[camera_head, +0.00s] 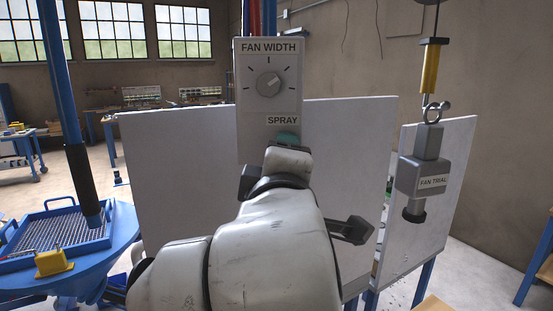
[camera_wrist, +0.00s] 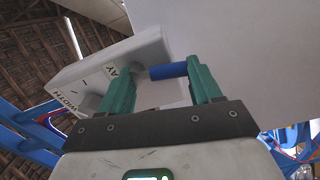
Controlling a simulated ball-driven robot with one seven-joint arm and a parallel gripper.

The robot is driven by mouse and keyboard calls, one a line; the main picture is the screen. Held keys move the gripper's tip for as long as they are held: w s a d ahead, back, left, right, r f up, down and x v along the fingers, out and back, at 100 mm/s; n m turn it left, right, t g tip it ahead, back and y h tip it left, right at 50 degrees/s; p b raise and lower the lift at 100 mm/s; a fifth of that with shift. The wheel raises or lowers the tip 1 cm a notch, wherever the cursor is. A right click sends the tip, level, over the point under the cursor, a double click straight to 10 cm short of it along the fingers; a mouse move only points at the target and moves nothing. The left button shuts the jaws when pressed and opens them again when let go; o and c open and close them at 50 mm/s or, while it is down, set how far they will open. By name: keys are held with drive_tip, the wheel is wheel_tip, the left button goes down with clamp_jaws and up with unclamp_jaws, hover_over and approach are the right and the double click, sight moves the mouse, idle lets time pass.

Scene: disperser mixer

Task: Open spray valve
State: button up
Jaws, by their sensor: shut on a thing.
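A grey control panel (camera_head: 255,110) stands upright in the head view, with a FAN WIDTH dial (camera_head: 269,84) and a SPRAY label (camera_head: 283,120) below it. My gripper (camera_head: 287,138) is just under the SPRAY label, mostly hidden by my arm; one teal finger shows. In the wrist view the panel (camera_wrist: 95,72) is tilted behind the fingers. A blue cylindrical spray valve handle (camera_wrist: 168,71) spans between the teal fingers of my gripper (camera_wrist: 160,72), which is shut on it. The head view hides this handle.
Large white boards (camera_head: 165,165) stand behind the panel. A grey FAN TRIAL unit (camera_head: 422,172) hangs at right.

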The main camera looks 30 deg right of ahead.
drive_tip(key=shift+s+d+f+n, duration=0.1)
drive_tip(key=shift+d+n, duration=0.05)
drive_tip(key=shift+n, duration=0.95)
drive_tip(key=o, duration=1.1)
drive_tip(key=shift+c, duration=0.2)
drive_tip(key=shift+s, duration=0.1)
drive_tip(key=b+v, duration=0.2)
drive_tip(key=v, duration=0.8)
drive_tip(key=shift+s, duration=0.25)
